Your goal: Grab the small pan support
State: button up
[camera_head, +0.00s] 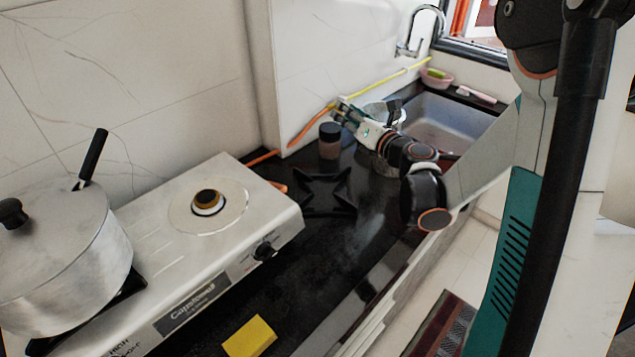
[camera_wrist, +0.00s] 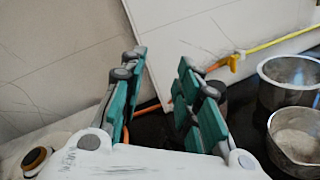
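The small pan support (camera_head: 328,193) is a black, four-armed metal grate lying flat on the dark counter, to the right of the gas stove in the head view. I cannot make it out in the wrist view, where my gripper hides much of the counter. My gripper (camera_head: 345,108) is above the back of the counter, beyond the pan support and apart from it. In the wrist view my gripper (camera_wrist: 163,72) has its two green-padded fingers spread wide with nothing between them.
The gas stove (camera_head: 230,257) carries a lidded pot (camera_head: 62,258) and a bare burner. A dark-lidded jar (camera_head: 330,141) stands behind the pan support. Metal pots (camera_wrist: 291,80) stand near the sink (camera_head: 450,122). A yellow sponge (camera_head: 250,337) lies in front. Orange and yellow hose (camera_head: 370,88) runs along the wall.

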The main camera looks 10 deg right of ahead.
jog(key=s+f+n+g, duration=0.1)
jog(key=f+n+g, duration=0.1)
jog(key=f, duration=0.4)
jog(key=s+f+n+g+y, duration=0.1)
jog(key=f+n+g, duration=0.1)
jog(key=f+n, duration=0.2)
jog(key=s+f+n+g+y, duration=0.1)
jog(key=f+n, duration=0.2)
jog(key=f, duration=0.7)
jog(key=shift+a+g+b, duration=0.3)
jog(key=shift+g+b, duration=0.05)
jog(key=shift+g, duration=0.05)
jog(key=shift+a+f, duration=0.15)
jog(key=shift+f, duration=0.05)
jog(key=b, duration=0.2)
send_near(311, 178)
jog(key=w+a, duration=0.2)
jog(key=shift+w+f, duration=0.1)
jog(key=shift+w, duration=0.25)
jog(key=w+a+f+b, duration=0.1)
jog(key=w+a+f, duration=0.1)
jog(key=w, duration=0.1)
jog(key=shift+f+b, duration=0.35)
jog(key=shift+b, duration=0.05)
jog(key=shift+w+a+f, duration=0.1)
jog(key=shift+w+a, duration=0.05)
jog(key=shift+w, duration=0.2)
jog(key=shift+c, duration=0.6)
grip_shut()
